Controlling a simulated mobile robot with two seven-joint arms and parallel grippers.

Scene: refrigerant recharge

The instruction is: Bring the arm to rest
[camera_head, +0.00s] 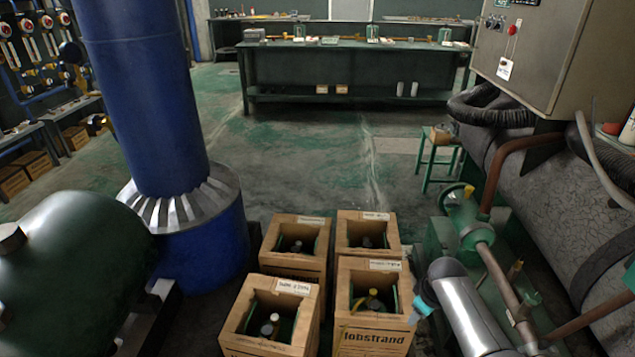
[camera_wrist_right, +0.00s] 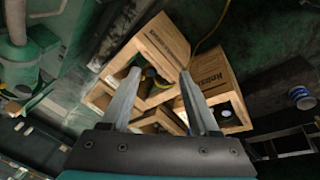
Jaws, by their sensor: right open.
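My right arm (camera_head: 462,300) comes in at the lower right of the head view, beside the front right wooden box. Its gripper (camera_wrist_right: 160,88) shows in the right wrist view with the two fingers apart and nothing between them. Beyond the fingers are the open wooden boxes (camera_wrist_right: 165,42), seen tilted. In the head view the right gripper's fingertips are hard to make out; a light blue part (camera_head: 422,306) shows close to the box's right side. My left gripper is in neither view.
Several open wooden boxes (camera_head: 372,337) with capped bottles stand on the floor ahead. A blue column (camera_head: 150,90) and a green tank (camera_head: 70,260) are at left. Pipes with a green valve (camera_head: 463,215) and a grey cabinet (camera_head: 540,50) are at right. Floor beyond the boxes is clear.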

